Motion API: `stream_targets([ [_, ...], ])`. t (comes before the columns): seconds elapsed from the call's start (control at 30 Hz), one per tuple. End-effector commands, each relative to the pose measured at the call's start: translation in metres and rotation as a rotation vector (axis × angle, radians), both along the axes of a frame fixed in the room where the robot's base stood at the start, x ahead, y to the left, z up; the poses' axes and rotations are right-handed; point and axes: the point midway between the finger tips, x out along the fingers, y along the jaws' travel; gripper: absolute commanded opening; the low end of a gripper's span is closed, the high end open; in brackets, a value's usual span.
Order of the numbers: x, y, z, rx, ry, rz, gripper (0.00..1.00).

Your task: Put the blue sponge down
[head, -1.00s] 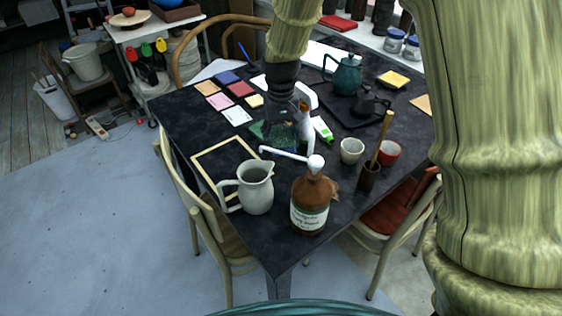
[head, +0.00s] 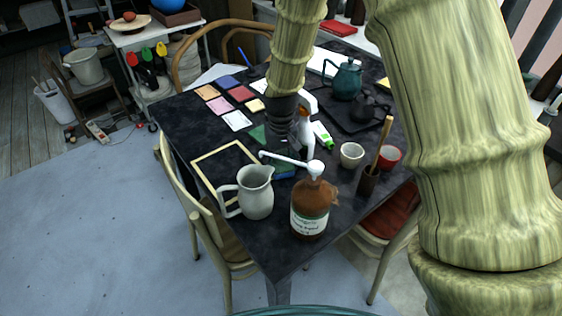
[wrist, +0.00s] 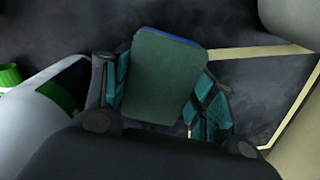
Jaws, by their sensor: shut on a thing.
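The blue sponge (wrist: 165,78) sits between the teal fingers of my gripper (wrist: 156,80) in the wrist view. Its upward face looks dark green, and a blue edge shows along its far side. The gripper is shut on it. In the head view my gripper (head: 284,150) is over the dark table (head: 215,135), behind the pump bottle's spout, with a blue-green strip of the sponge (head: 285,174) showing low down. I cannot tell whether the sponge touches the table or hangs just above it.
A pale-edged frame (head: 197,172) lies left of the gripper. A white jug (head: 256,192) and a brown pump bottle (head: 310,212) stand in front. A white spray bottle (head: 305,118) and a green-and-white tube (head: 322,134) are close behind and right. Cups (head: 351,153) stand further right.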

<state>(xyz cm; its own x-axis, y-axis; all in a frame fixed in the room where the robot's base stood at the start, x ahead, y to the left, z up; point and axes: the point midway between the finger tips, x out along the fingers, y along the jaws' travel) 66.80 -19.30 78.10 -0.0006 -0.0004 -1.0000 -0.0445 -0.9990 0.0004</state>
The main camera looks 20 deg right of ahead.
Motion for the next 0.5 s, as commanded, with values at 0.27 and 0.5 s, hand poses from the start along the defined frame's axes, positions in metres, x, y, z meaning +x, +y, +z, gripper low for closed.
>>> stream_targets([
  [0.27,-0.0001,0.0000,-0.0026,0.000,0.001,0.000,0.75],
  [0.5,-0.0001,0.0000,-0.0026,0.000,0.001,0.000,0.78],
])
